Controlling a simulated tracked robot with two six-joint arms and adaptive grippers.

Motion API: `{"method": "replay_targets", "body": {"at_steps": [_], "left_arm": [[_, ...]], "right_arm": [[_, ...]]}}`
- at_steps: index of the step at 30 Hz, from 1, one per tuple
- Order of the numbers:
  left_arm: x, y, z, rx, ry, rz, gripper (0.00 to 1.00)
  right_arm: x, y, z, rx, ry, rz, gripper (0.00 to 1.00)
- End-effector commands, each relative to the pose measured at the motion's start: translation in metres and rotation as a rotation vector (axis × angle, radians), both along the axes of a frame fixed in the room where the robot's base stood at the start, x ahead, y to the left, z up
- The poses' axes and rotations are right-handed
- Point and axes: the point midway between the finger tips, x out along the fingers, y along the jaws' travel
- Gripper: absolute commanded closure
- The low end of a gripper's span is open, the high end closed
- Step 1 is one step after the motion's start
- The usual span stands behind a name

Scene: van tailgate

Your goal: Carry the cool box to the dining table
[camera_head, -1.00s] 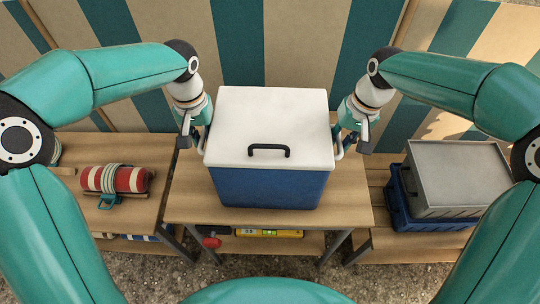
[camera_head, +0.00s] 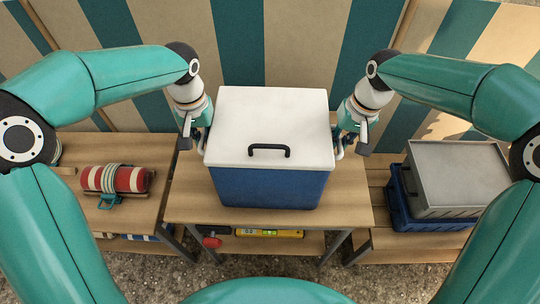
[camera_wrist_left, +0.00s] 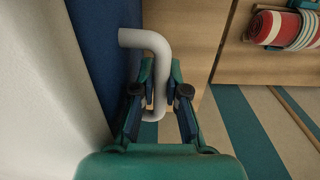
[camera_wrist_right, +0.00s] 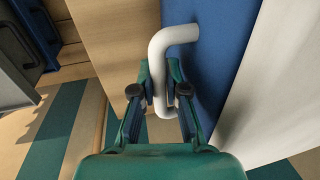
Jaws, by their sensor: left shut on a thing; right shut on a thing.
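The cool box (camera_head: 268,187) is blue with a white lid and a black lid handle. It is upright at the middle wooden table in the head view; whether it touches the top I cannot tell. My left gripper (camera_head: 200,136) is at its left side, shut on a white side handle (camera_wrist_left: 152,42). My right gripper (camera_head: 342,138) is at its right side, shut on the other white handle (camera_wrist_right: 172,38). In the wrist views the fingers of the left gripper (camera_wrist_left: 160,100) and right gripper (camera_wrist_right: 160,100) straddle the handle bars. No dining table is identifiable.
A rolled red-striped blanket (camera_head: 118,179) lies on the left bench (camera_head: 75,220). A grey-lidded crate (camera_head: 455,170) sits on a blue crate at right. The middle table (camera_head: 190,205) has a lower shelf with a yellow level (camera_head: 270,233). A striped screen (camera_head: 240,45) stands behind.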

Motion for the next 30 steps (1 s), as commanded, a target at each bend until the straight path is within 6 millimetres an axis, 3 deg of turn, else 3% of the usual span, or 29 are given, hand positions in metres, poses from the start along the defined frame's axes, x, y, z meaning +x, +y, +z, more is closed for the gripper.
{"method": "replay_targets", "body": {"at_steps": [11, 30], "left_arm": [[0.001, 0.0, 0.01, 0.001, -0.004, -0.005, 1.0], [0.001, 0.0, 0.052, 0.001, -0.003, -0.007, 1.0]], "right_arm": [[0.001, -0.001, 0.01, 0.001, -0.005, -0.002, 1.0], [0.001, -0.001, 0.052, 0.001, -0.005, -0.002, 1.0]]}}
